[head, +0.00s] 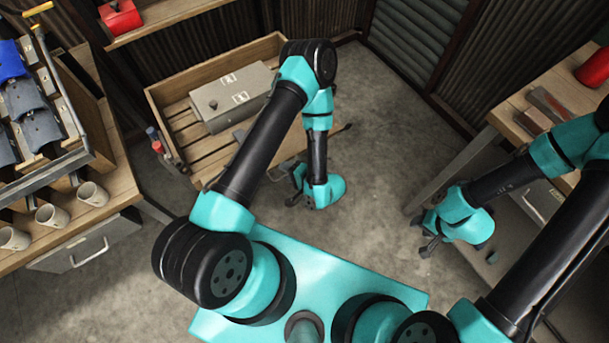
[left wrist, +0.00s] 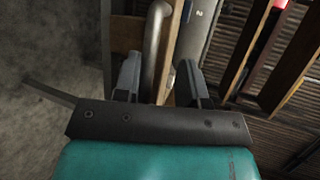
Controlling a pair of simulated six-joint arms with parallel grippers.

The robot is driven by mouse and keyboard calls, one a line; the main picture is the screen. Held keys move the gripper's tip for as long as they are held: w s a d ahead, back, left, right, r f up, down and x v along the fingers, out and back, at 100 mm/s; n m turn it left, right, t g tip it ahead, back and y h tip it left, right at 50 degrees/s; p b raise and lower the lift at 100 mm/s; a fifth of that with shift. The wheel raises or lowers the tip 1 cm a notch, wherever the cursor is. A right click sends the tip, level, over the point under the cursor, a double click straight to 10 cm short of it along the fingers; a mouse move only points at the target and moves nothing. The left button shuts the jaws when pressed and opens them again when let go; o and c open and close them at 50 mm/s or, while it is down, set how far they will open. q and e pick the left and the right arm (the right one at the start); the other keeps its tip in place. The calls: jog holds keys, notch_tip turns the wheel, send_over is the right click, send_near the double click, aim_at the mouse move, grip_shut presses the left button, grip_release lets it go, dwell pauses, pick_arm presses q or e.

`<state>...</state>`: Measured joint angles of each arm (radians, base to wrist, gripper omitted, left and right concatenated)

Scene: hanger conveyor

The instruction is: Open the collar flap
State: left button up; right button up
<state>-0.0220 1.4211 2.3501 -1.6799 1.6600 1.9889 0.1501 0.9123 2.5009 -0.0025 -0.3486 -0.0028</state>
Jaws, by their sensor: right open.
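No collar flap can be made out in either view. A grey lidded box (head: 233,97) with pale labels and a dark knob sits in a slatted wooden crate (head: 215,68). My left gripper (head: 292,178) is low beside the crate's right side in the head view. In the left wrist view its two fingers (left wrist: 159,78) are apart, with a pale curved bar (left wrist: 153,48) showing between them; I cannot tell whether they touch it. My right gripper (head: 428,238) is open over the floor at the right, apart from the crate.
A wooden bench at the left holds several mugs (head: 52,216) and a rack with blue and grey cloth-like pieces (head: 30,98). A workbench (head: 545,100) stands at the right, with a red can (head: 594,68). The concrete floor (head: 385,120) between is mostly clear.

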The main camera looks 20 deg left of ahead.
pick_arm(q)
jog(key=shift+d, duration=0.1)
jog(key=v, duration=1.7)
jog(key=shift+s+r, duration=0.1)
jog(key=shift+r, duration=0.05)
dwell(0.5)
jog(key=s+a+f+n+g+h, duration=0.25)
jog(key=s+a+g+h, duration=0.4)
jog(key=g+h, duration=0.55)
jog(key=w+a+r+n+t+h, duration=0.2)
jog(key=w+a+t+h, duration=0.3)
jog(key=t, duration=0.5)
jog(key=w+a+n, duration=0.1)
jog(key=a, duration=0.1)
jog(key=shift+a+h, duration=0.25)
jog(key=shift+h, duration=0.15)
